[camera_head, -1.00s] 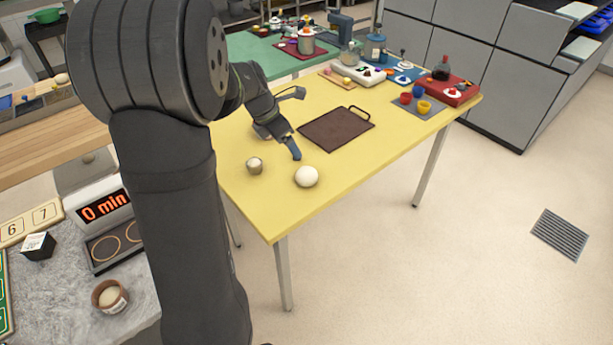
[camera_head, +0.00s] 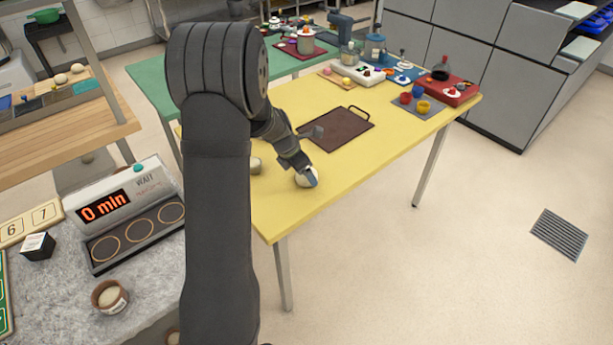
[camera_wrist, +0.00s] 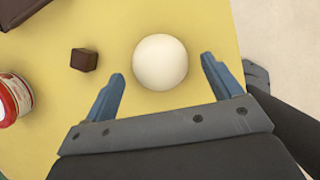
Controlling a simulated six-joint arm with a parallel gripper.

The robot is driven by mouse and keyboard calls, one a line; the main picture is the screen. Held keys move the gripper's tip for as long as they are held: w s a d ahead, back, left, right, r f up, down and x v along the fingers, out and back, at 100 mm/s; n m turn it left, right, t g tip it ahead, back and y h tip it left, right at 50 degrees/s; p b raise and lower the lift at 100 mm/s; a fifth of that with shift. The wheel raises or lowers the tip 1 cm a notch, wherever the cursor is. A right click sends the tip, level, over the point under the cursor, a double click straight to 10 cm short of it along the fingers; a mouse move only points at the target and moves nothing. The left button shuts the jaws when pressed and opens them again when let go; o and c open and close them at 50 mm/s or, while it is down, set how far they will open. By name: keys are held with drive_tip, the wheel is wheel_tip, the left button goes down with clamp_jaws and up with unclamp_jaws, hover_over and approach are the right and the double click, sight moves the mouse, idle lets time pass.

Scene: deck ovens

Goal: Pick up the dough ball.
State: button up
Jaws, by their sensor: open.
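The dough ball, round and off-white, lies on the yellow table near its front edge. In the head view the dough ball (camera_head: 300,181) is partly covered by my gripper (camera_head: 312,178). In the wrist view the whole dough ball (camera_wrist: 160,62) shows just ahead of and between the fingertips. My gripper (camera_wrist: 163,70) is open, with one blue finger on each side of the ball and a gap to each. The jaws are empty. I cannot tell how high the fingertips are above the table.
A brown cube (camera_wrist: 84,60) and a red-and-white can (camera_wrist: 12,100) stand left of the ball in the wrist view. A dark tray (camera_head: 338,128) lies behind on the yellow table (camera_head: 345,180). The table's front right part is clear.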

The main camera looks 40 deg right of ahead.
drive_tip(key=shift+x, duration=1.25)
drive_tip(key=c, duration=1)
drive_tip(key=shift+r, duration=0.1)
drive_tip(key=shift+c, duration=0.2)
